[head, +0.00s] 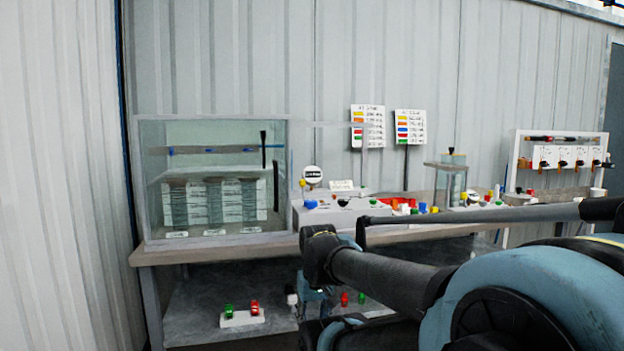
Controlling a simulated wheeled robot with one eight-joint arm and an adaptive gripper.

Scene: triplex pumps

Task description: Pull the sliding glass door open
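A clear glass case (141,190) stands on the left end of the workbench. Its front is glass, and the white stacked blocks (215,203) inside show through it. A dark vertical bar (276,186), perhaps the door handle, is at the right of the front. A second dark upright piece (263,149) is a little higher and to its left. A thin pale frame reaches right from the case top. I cannot tell how far the door is open. My arm crosses the lower right, its black elbow right of and below the case. My gripper's fingers do not show.
The workbench (205,255) runs along a corrugated wall. A control box (340,212) with a gauge (312,176) stands right of the case. A glass container (452,185) and a switch rack (560,150) are farther right. Red and green items (242,316) sit on the lower shelf.

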